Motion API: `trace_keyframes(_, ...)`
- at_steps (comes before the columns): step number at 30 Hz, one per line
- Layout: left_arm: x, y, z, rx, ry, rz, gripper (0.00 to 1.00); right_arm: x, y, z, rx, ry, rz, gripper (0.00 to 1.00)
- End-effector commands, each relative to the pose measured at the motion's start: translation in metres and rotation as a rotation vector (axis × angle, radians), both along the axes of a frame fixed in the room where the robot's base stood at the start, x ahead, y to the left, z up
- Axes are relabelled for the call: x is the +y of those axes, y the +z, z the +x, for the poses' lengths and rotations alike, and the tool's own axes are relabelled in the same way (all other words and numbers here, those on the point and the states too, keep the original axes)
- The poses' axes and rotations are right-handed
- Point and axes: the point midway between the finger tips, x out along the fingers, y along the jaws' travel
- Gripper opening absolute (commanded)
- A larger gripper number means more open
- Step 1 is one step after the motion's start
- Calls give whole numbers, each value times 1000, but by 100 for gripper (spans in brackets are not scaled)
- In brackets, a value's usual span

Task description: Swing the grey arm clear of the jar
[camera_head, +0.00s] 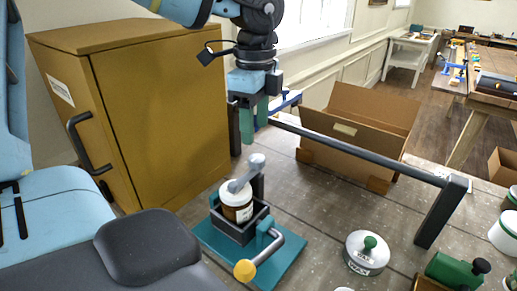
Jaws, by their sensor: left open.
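A white and brown jar (236,206) stands upright in a dark square holder (238,230) on a teal base plate (282,268). The grey arm (245,177) lies across the top of the jar from a dark post behind it; its rounded grey end shows at the post. A bent grey handle with a yellow knob (245,270) sticks out at the front of the fixture. My left gripper (247,142) points down, open and empty, above and behind the grey arm, apart from it. My right gripper is not in view.
A tan cabinet (160,110) with a dark handle stands at the left. A long dark rail (360,150) crosses behind the fixture to the right, before an open cardboard box (360,120). A white round container (366,254) with a green knob sits to the right.

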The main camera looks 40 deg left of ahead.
Motion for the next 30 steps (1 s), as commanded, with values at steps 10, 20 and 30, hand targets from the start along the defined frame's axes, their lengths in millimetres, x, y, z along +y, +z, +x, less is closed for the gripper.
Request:
trace_keyframes(10,0,-50,-1,3,-1,-1,53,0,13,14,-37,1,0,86)
trace_keyframes(20,0,-71,0,1,0,-1,53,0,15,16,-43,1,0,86)
trace_keyframes(30,0,-71,0,0,0,-1,35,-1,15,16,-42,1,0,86)
